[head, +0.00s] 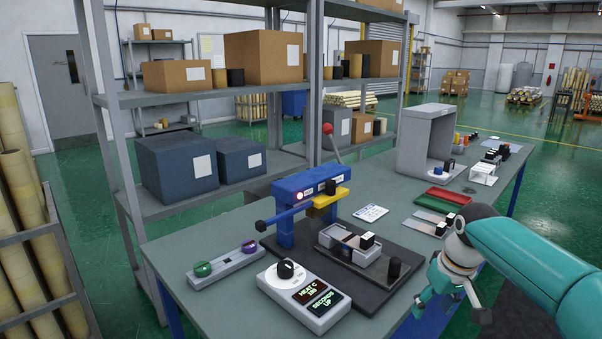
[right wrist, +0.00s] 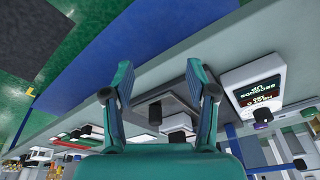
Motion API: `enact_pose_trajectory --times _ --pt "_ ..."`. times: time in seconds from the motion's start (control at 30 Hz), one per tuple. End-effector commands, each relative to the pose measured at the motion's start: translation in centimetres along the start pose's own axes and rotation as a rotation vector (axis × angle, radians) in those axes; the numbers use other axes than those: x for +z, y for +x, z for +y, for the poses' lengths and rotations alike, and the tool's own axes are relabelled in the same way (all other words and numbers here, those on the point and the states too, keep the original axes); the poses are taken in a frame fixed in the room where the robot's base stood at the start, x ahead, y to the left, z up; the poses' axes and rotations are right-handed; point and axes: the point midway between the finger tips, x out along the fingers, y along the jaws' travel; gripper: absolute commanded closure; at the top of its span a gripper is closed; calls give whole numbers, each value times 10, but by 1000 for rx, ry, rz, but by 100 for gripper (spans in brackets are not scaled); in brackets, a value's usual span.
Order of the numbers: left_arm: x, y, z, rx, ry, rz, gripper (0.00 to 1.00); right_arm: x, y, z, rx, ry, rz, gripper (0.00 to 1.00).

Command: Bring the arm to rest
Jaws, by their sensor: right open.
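My right gripper (head: 450,308) hangs at the front right edge of the workbench in the head view, at the end of my teal arm. In the right wrist view the gripper (right wrist: 160,80) has its two teal fingers spread wide with nothing between them. The blue press (head: 300,210) with a yellow part and a red-knobbed lever stands on a dark base plate (head: 385,250) left of the gripper. A grey holder (head: 350,250) with a black-topped item sits on that plate. My left gripper is not in view.
A white control box (head: 305,297) with a dial and lit displays is at the bench front. A box with green and purple buttons (head: 225,265) lies left of it. Red and green trays (head: 440,198) and a grey hood (head: 425,145) stand farther back. Shelving (head: 210,95) rises behind.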

Motion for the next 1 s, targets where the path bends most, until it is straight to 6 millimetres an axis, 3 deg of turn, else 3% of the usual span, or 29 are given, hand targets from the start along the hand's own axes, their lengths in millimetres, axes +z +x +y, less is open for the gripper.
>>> enact_pose_trajectory --times 0.27,0.37,0.5,0.63,0.8,0.9,1.0 --pt "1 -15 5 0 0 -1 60 47 84 -22 -74 -14 -199 42" --pt "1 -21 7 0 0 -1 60 77 125 -38 -118 -13 -272 42" --pt "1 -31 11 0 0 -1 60 142 192 -75 -207 11 -373 42" --pt "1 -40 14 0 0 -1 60 219 239 -120 -288 71 -436 42" --pt "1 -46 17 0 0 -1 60 319 262 -178 -349 199 -452 42" --pt "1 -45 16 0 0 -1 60 349 263 -195 -341 266 -405 42" --pt "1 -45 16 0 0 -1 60 352 262 -197 -319 321 -320 42"
